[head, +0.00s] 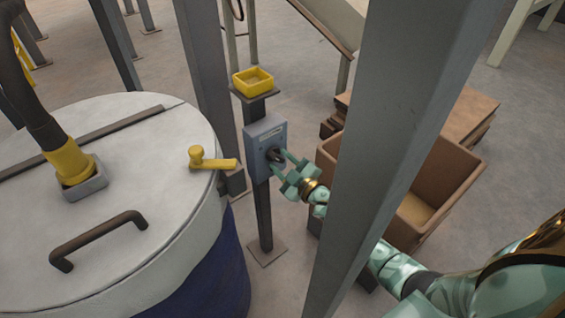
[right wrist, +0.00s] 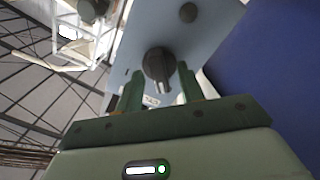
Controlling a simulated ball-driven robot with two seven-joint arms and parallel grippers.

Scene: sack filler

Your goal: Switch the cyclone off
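A grey-blue switch box (head: 262,140) stands on a dark post in the middle of the head view. It carries a dark rotary knob (head: 273,154) on its face. In the right wrist view the knob (right wrist: 158,65) shows large, with the box face (right wrist: 205,35) around it. My right gripper (head: 283,168) is at the box face, its fingers apart. In the wrist view the fingers (right wrist: 160,85) stand either side of the knob's lower part, with gaps visible. I cannot tell whether either finger touches it. My left gripper is not in view.
A large white-lidded drum (head: 150,215) with a hose and handle is at left. A grey steel column (head: 400,130) crosses in front of my right arm. A yellow tray (head: 253,81) sits above the box. A brown bin (head: 440,200) stands behind the column.

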